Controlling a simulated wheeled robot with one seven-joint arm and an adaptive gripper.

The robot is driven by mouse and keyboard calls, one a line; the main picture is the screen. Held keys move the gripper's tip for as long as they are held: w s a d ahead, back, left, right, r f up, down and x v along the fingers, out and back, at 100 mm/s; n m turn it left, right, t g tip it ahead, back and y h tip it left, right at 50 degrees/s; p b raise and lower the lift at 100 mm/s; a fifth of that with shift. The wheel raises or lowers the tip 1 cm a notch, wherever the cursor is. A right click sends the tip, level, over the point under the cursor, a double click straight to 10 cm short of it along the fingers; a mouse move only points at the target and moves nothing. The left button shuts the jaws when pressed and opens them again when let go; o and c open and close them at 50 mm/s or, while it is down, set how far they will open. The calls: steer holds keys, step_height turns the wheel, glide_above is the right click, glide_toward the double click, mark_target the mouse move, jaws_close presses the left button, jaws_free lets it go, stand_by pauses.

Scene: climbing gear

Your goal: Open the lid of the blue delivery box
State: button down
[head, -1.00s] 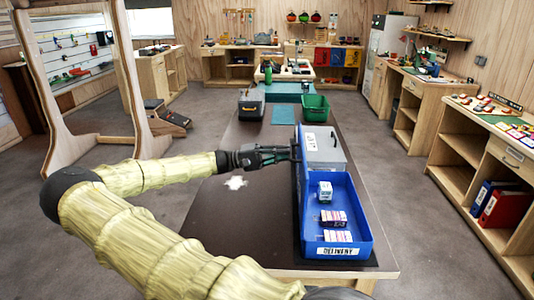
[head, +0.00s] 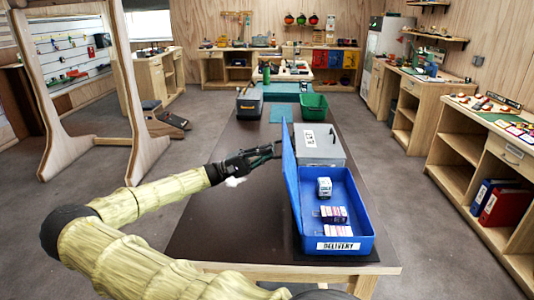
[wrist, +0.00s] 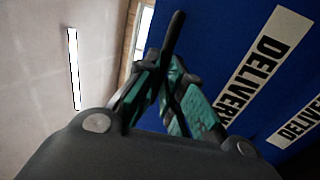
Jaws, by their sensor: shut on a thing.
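The blue delivery box (head: 338,246) stands on the dark table with its long open side up. Its blue lid (head: 290,185) stands up along the left side, tilted a little to the left. Several small labelled packages lie inside, including a white one (head: 324,187). My gripper (head: 276,151) is at the lid's upper edge, left of the box. In the wrist view the teal-padded fingers (wrist: 168,92) close around a dark bar (wrist: 173,38) beside the lid's blue face (wrist: 222,40). The join between bar and lid is partly hidden.
A grey case (head: 325,152) stands just behind the box. A green bin (head: 314,107) and a dark toolbox (head: 249,104) are farther back on the table (head: 215,225). The tabletop left of the box is mostly clear. Wooden shelving (head: 480,175) stands to the right.

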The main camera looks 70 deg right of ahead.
steer(key=c, duration=1.5)
jaws_free()
steer(key=shift+w, duration=0.15)
steer(key=v, duration=1.1)
steer(key=shift+w+a+f, duration=0.1)
steer(key=shift+w+f, duration=0.2)
